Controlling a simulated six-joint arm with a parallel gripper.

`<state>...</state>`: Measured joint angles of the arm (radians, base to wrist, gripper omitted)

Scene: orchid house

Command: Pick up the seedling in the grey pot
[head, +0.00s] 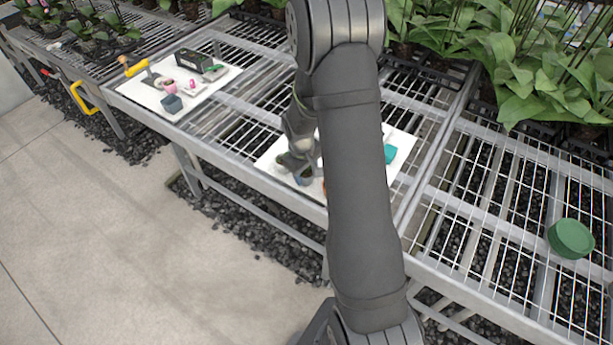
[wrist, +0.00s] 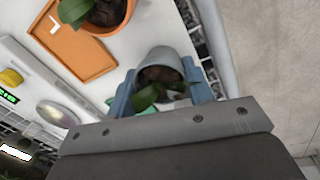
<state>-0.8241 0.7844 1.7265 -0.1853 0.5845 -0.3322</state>
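The grey pot (wrist: 163,56) with a small green seedling (wrist: 150,97) and brown bark in it shows in the wrist view, its mouth toward the camera. The two blue fingers of my gripper (wrist: 163,88) stand on either side of the pot, very close to its wall. I cannot tell whether they press on it. In the head view my gripper (head: 301,172) is low over a white board (head: 270,162) on the bench, and my arm hides much of that area. The pot cannot be made out there.
An orange tray (wrist: 72,50) with a terracotta pot (wrist: 108,14) is close to the grey pot. A yellow object (wrist: 11,77) and a pale disc (wrist: 57,113) lie farther left. A teal item (head: 390,153) is right of my arm. A green round container (head: 570,238) stands on the right mesh.

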